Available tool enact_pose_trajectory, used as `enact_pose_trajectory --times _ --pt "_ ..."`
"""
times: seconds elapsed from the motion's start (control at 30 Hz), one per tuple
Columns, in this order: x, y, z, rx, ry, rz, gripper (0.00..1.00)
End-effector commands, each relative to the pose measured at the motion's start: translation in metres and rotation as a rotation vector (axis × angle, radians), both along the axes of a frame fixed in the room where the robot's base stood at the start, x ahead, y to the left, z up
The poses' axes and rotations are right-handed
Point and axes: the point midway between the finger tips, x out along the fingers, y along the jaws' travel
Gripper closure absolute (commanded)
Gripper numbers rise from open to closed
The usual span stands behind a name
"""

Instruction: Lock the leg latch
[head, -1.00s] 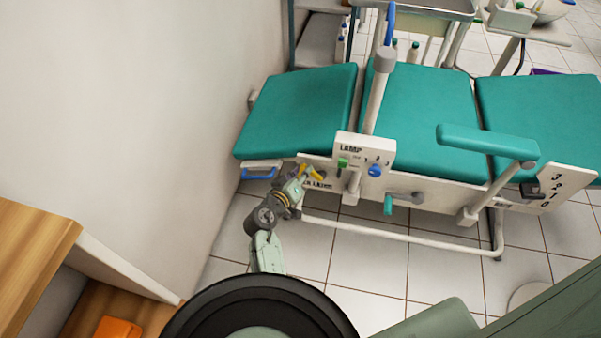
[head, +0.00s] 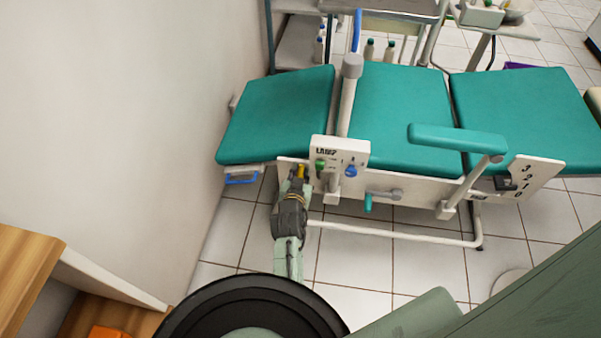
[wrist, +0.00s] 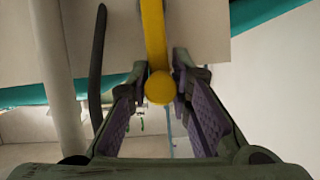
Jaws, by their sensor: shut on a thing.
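The leg latch is a yellow lever (head: 301,171) with a round end knob, on the white side panel of the teal dental chair. It stands just left of the lamp control box. In the wrist view the lever (wrist: 155,45) comes down from the top, with its knob between my fingertips. My gripper (head: 297,182) is shut on the lever near that knob; the purple-padded fingers (wrist: 162,88) flank it on both sides. My gripper and wrist hide the panel area below the lever and its label.
The lamp box (head: 340,152) has a green knob (head: 320,165) and a blue knob (head: 351,171), close to the right of my gripper. A blue handle (head: 242,178) is at the left. A teal-gripped crank (head: 368,203) and a white floor rail (head: 395,234) lie to the right.

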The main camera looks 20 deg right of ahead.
Motion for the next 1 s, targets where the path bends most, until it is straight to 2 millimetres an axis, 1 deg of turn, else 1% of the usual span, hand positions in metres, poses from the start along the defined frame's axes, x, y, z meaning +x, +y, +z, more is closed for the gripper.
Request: enact_pose_trajectory --times 0.03,0.27,0.67,0.7,0.93,1.0 --pt "0.0036 0.0072 -0.0005 0.023 -0.013 0.011 1.0" --pt "0.0047 0.0089 -0.0003 0.058 -0.038 0.011 1.0" --pt "0.0045 0.0087 -0.0006 0.064 -0.04 0.01 1.0" --pt "0.0045 0.0086 -0.0008 0.064 -0.04 0.01 0.78" --pt "0.0032 0.0061 -0.0007 0.059 -0.038 0.007 0.63" --pt "0.003 0.0054 -0.0005 0.058 -0.037 0.005 0.62"
